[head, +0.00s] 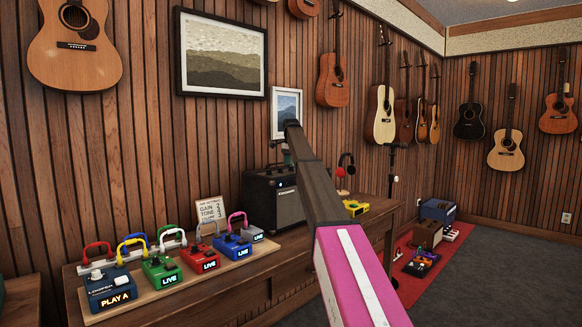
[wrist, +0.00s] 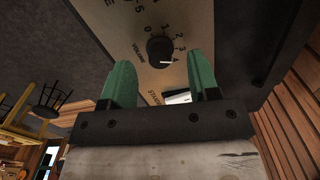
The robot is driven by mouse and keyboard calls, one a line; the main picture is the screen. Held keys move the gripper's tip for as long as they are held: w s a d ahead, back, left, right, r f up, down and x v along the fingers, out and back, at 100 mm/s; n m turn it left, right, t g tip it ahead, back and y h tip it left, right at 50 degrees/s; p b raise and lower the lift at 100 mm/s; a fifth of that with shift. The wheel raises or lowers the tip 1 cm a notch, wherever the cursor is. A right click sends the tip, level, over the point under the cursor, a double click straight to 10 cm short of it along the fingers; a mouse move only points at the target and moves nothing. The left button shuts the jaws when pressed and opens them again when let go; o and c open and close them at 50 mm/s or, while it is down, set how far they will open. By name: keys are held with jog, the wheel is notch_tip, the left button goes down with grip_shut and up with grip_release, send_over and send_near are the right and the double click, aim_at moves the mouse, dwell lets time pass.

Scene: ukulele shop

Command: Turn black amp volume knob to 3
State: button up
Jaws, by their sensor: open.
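The black amp (head: 268,197) stands on the wooden bench in the head view, partly hidden behind my arm. In the wrist view its tan panel (wrist: 200,20) shows the round black volume knob (wrist: 158,50), with "VOLUME" printed beside it and small marks around it. The knob's white pointer line points right, nearest the mark just past 3, which looks like a 4. My gripper (wrist: 162,66) is open, its two green fingers on either side of the knob with gaps; I cannot tell their depth relative to it. In the head view the gripper is mostly hidden by my arm.
A card reading GAIN, TONE and a third line (head: 211,211) stands left of the amp. Several colored pedals sit on a wooden board (head: 160,291) in front. A yellow pedal (head: 355,207) and headphones (head: 346,163) are to the amp's right. Guitars hang on the walls.

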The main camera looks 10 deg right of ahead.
notch_tip(320, 180, up, 9)
dwell(0.3)
